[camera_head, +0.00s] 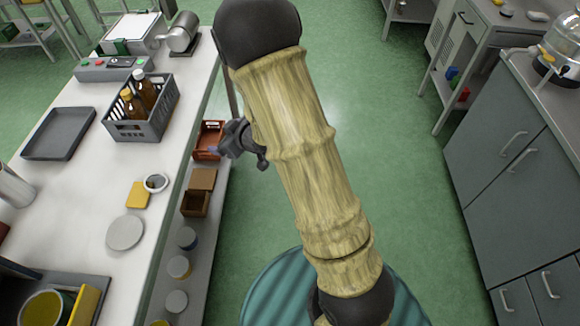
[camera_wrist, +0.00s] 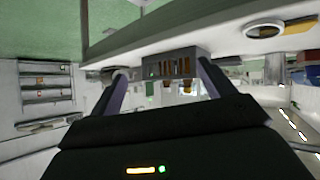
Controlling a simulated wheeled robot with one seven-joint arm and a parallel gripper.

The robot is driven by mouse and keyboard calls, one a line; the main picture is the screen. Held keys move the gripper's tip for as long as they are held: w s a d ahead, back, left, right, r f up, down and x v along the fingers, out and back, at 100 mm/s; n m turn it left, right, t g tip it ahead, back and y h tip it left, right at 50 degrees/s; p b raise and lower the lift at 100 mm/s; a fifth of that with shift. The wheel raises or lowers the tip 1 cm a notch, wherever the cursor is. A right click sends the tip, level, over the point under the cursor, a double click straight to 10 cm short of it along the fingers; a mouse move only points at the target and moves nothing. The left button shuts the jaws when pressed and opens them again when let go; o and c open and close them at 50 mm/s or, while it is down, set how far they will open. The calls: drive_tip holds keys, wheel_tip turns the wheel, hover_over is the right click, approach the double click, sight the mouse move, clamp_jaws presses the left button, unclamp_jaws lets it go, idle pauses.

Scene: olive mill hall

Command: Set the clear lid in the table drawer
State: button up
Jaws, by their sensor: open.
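A pale, flat round disc (camera_head: 125,232) lies on the white table at left; I cannot tell if it is the clear lid. A clear dome (camera_head: 562,45) stands on the grey counter at far right. A dark open compartment (camera_head: 70,282) shows at the lower left, with a round yellow-green thing in it; I cannot tell if it is the table drawer. My gripper (camera_head: 226,146) shows partly behind my arm, by the table's right edge. In the wrist view my gripper (camera_wrist: 162,72) is open, with nothing between its fingers.
A grey crate with bottles (camera_head: 140,128), a dark tray (camera_head: 58,132), a yellow block (camera_head: 137,195) and a small white ring (camera_head: 156,182) are on the table. Boxes and jars stand on its lower shelf (camera_head: 192,270).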

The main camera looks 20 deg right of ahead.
drive_tip(key=s+d+r+m+g+h, duration=0.2)
drive_tip(key=s+d+r+m+g, duration=0.1)
drive_tip(key=s, duration=0.7)
drive_tip(key=s+d+r+m+g+h, duration=0.3)
drive_tip(key=s+d, duration=0.5)
drive_tip(key=s, duration=0.3)
drive_tip(key=shift+r+m+g+h, duration=0.3)
drive_tip(key=shift+r+m+g, duration=0.15)
drive_tip(key=shift+m, duration=0.55)
drive_tip(key=shift+f, duration=0.1)
drive_tip(key=shift+c, duration=1.3)
